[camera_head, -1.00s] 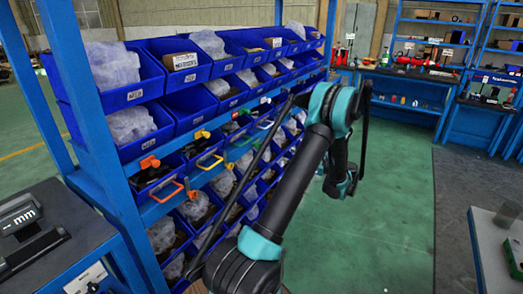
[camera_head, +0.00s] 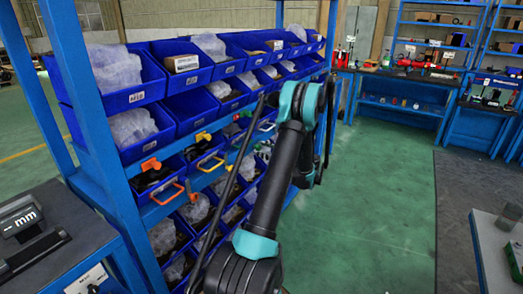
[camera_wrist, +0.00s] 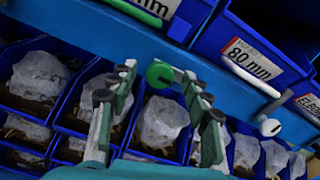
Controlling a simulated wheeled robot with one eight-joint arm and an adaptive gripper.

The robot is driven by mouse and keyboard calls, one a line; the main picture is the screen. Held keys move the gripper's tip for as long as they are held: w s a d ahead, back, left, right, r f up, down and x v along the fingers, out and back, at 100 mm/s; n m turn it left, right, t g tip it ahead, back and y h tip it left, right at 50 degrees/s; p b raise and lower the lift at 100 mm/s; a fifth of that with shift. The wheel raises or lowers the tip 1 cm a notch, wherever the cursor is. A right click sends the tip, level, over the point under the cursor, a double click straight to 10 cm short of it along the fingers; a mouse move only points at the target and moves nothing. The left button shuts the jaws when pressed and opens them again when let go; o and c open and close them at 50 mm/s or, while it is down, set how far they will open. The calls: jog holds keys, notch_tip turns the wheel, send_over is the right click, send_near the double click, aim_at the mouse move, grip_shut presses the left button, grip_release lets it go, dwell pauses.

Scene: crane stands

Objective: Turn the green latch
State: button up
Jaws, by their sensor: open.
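The green latch (camera_wrist: 160,74) shows in the wrist view as a round green disc on the blue rail, below the bins. My gripper (camera_wrist: 158,79) is open, with one finger on each side of the disc as seen in this view. I cannot tell whether either finger touches it. A green bar handle (camera_wrist: 138,10) crosses the bin front above the latch. In the head view my arm reaches along the shelf, and the gripper and green latch cannot be made out clearly.
A white latch (camera_wrist: 268,126) sits on the rail to the right, below a bin labelled 80 mm (camera_wrist: 250,60). Blue bins with wrapped parts (camera_wrist: 160,123) lie under the rail. An orange latch (camera_head: 151,164) is on the shelf's near part. Green floor (camera_head: 370,210) is clear to the right.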

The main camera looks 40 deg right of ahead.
jog(key=shift+w+a, duration=0.15)
jog(key=shift+w, duration=0.25)
grip_shut()
